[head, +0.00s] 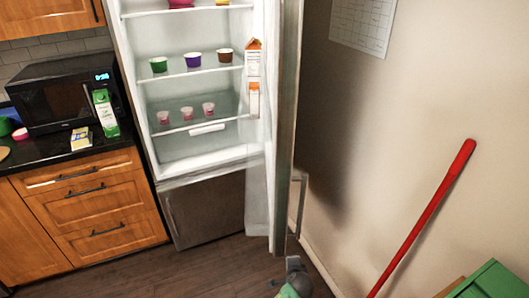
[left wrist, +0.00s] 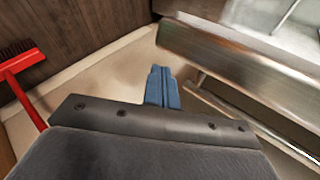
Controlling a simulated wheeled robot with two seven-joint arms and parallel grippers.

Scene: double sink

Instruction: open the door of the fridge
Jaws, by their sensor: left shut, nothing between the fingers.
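The fridge (head: 205,100) stands with its upper door (head: 287,120) swung wide open toward the wall on the right, showing the lit shelves inside. The door's long handle (head: 299,208) is on its outer side, facing the wall. My left gripper (head: 294,265) is low in the head view, just below the door's lower end and apart from the handle. In the left wrist view its blue fingers (left wrist: 162,88) are together and empty, with the door edge (left wrist: 235,70) and handle bar (left wrist: 245,118) to their right. My right gripper is not in view.
A red pole (head: 425,215) leans by the wall at right, near a green-topped box (head: 492,282). The fridge holds small cups and a carton (head: 254,78) in the door. Wooden drawers (head: 95,205) and a microwave (head: 62,92) are left. Floor before the fridge is clear.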

